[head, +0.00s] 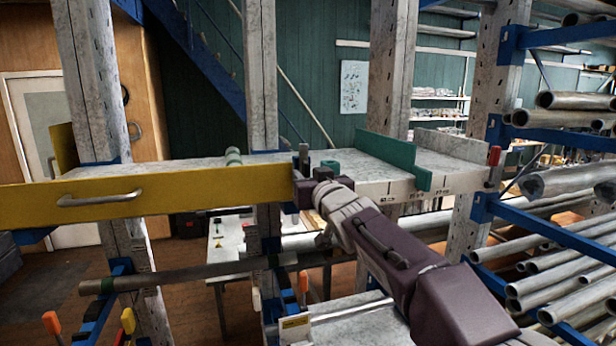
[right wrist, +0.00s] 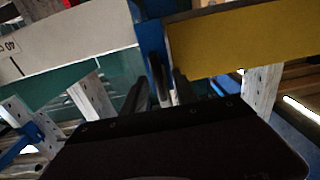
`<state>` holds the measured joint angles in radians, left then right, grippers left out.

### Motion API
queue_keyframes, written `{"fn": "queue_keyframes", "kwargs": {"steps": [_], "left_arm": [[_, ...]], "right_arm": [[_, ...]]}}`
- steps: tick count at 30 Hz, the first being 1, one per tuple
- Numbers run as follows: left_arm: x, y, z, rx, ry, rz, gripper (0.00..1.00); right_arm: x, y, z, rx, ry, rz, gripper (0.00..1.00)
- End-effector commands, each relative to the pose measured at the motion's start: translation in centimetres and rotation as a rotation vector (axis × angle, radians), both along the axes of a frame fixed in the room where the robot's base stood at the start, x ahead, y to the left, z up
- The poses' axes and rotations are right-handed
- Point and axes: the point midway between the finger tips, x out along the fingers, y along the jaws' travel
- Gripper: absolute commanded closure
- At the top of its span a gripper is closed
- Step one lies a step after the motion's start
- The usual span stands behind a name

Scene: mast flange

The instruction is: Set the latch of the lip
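The yellow lip (head: 170,193) runs along the shelf's front edge at the left, with a metal bar handle (head: 100,198). A small dark upright piece (head: 303,153), perhaps the latch, stands at the lip's right end, partly hidden by my right gripper (head: 308,182). In the right wrist view the gripper (right wrist: 160,92) has its two dark fingers apart, pointing at the joint between the yellow lip (right wrist: 240,42) and the pale shelf edge (right wrist: 75,35). A blue upright and a dark piece show between or behind the fingers; contact cannot be told. My left gripper is out of view.
A green divider (head: 390,152) stands on the shelf (head: 440,180), right of the gripper. A red-handled piece (head: 493,158) is at the shelf's right end. Metal posts (head: 262,75) rise behind. Pipes (head: 570,260) fill the rack at right; a long tube (head: 190,272) lies below the lip.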

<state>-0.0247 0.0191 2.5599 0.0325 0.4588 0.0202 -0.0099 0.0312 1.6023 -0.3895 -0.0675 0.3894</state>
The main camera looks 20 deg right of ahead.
Motion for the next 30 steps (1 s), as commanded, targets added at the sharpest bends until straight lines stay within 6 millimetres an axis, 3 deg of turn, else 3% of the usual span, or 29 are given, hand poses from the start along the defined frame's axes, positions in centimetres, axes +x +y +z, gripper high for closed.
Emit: {"fn": "queue_keyframes", "kwargs": {"steps": [5, 9, 30], "left_arm": [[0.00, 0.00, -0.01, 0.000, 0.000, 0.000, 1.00], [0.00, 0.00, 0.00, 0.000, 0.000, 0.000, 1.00], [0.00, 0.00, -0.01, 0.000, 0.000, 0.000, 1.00]], "right_arm": [[-0.01, 0.00, -0.01, 0.000, 0.000, 0.000, 0.65], [-0.03, -0.01, -0.01, 0.000, 0.000, 0.000, 1.00], [-0.04, -0.01, -0.06, 0.000, 0.001, 0.000, 1.00]]}}
